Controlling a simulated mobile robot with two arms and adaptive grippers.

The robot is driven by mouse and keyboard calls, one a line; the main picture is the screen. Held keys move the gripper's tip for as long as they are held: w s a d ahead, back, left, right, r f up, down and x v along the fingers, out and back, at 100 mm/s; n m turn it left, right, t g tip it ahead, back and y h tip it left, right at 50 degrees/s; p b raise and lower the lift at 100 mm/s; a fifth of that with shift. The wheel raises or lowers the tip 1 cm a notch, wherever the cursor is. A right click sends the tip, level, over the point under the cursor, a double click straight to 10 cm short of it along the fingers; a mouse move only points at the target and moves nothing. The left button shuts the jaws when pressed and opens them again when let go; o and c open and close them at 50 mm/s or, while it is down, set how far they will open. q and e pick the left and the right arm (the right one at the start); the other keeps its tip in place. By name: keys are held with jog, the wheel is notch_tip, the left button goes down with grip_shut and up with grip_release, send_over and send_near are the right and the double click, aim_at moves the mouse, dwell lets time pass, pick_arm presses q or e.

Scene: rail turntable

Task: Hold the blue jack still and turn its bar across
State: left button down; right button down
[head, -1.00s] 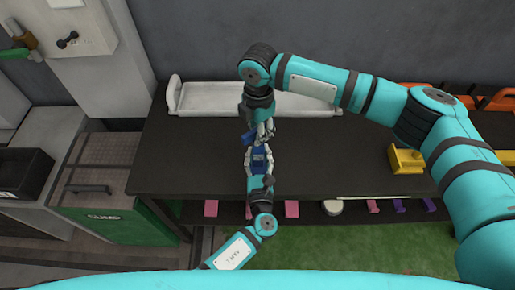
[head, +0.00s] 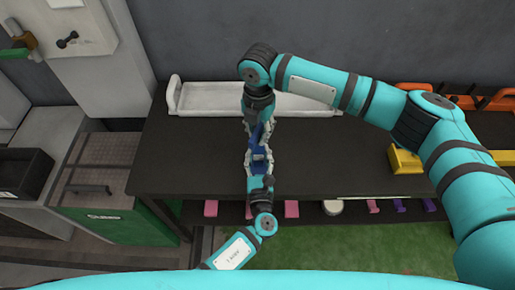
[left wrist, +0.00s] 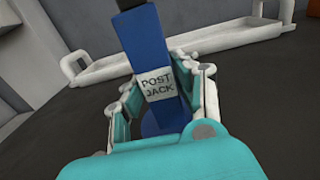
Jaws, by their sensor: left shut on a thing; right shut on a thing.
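The blue jack (head: 259,158) stands upright on the dark table. In the left wrist view its blue post (left wrist: 142,45) carries a white "POST JACK" label. My left gripper (head: 258,164) is shut on the jack from the near side. In the left wrist view its fingers (left wrist: 165,95) lie on both sides of the post. The bar now runs roughly front to back. The fingers and wrist partly hide the bar and jack top.
A long white tray (head: 205,98) lies along the back of the table (head: 330,165). A yellow block (head: 402,160) sits at the right, near my right arm. Pink and purple pieces show on a shelf below the front edge. The table's left part is clear.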

pick_arm(q)
jog(key=shift+d, duration=0.1)
pick_arm(e)
jog(key=shift+w, duration=0.1)
jog(key=shift+n, duration=1.6)
jog(key=shift+n, duration=0.4)
jog(key=c, duration=1.6)
grip_release()
jog(key=shift+n, duration=0.4)
jog(key=shift+c, duration=0.2)
jog(key=o, duration=1.6)
jog(key=shift+c, duration=0.2)
jog(key=shift+r, duration=4.05)
